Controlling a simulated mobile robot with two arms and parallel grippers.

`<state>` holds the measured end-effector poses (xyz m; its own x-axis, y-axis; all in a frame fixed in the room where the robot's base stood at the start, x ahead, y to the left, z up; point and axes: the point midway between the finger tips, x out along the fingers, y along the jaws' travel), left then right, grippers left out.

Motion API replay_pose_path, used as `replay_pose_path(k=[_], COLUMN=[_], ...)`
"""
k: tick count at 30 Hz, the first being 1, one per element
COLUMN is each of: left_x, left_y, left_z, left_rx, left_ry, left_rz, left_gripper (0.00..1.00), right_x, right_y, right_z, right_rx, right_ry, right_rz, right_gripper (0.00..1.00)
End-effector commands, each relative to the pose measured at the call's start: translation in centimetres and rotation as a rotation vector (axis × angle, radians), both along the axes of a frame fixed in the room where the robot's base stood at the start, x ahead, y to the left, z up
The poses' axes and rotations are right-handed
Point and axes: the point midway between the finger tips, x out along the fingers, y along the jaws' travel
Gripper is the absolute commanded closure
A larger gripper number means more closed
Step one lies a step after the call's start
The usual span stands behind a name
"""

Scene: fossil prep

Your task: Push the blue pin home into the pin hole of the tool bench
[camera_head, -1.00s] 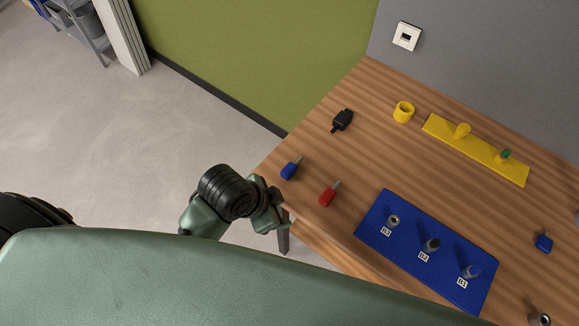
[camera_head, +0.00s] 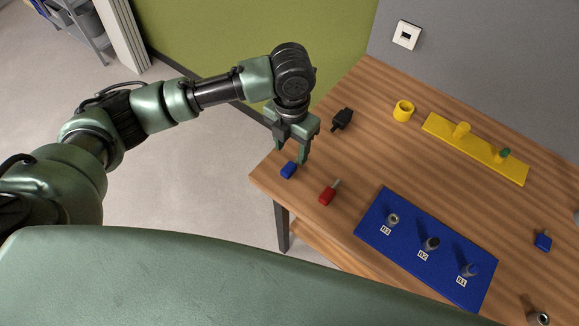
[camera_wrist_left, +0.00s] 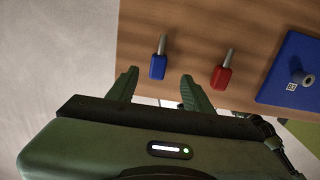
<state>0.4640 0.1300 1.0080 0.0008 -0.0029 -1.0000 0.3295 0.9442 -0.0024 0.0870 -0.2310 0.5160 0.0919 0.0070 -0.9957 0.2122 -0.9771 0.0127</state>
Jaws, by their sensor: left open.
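A blue pin (camera_head: 288,171) with a blue handle lies on the wooden tool bench (camera_head: 380,158) near its left edge. In the left wrist view the blue pin (camera_wrist_left: 158,66) shows its grey metal tip pointing away. My left gripper (camera_head: 291,156) is open and empty, above the blue pin's far end, which it hides in the head view. In the left wrist view its fingers (camera_wrist_left: 158,78) stand either side of the handle's near end, apart from it. A blue plate (camera_head: 375,207) has several round sockets labelled B1, B2, B3. I cannot tell which opening is the pin hole.
A red pin (camera_head: 327,195) lies just right of the blue one. A black plug-like piece (camera_head: 342,118), a yellow ring (camera_head: 404,110) and a yellow plate (camera_head: 478,149) with pegs are further back. Another blue-handled piece (camera_head: 543,241) lies at the right.

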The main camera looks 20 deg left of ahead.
Motion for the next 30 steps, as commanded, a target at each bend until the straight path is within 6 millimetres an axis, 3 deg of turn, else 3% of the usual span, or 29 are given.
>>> replay_pose_path(k=[13,18,26,30], left_x=[-0.4,-0.3,-0.3,-0.3], left_y=[0.5,0.4,0.4,0.4], left_z=[-5.1,-7.2,-7.5,-7.5], left_rx=[0.005,0.004,0.003,0.003], left_ry=[0.007,0.002,0.000,0.000], left_rz=[-0.012,-0.014,-0.014,-0.014], left_gripper=[0.49,0.49,0.49,0.88], right_x=[-0.1,-0.1,-0.1,-0.1], right_y=[-0.5,-0.6,-0.5,-0.5], right_z=[2.9,3.1,3.0,3.0], right_rx=[-0.006,-0.007,-0.006,-0.006], right_ry=[0.001,0.001,0.001,0.001], right_rz=[0.003,0.002,0.001,0.001], right_gripper=[0.13,0.13,0.13,0.13])
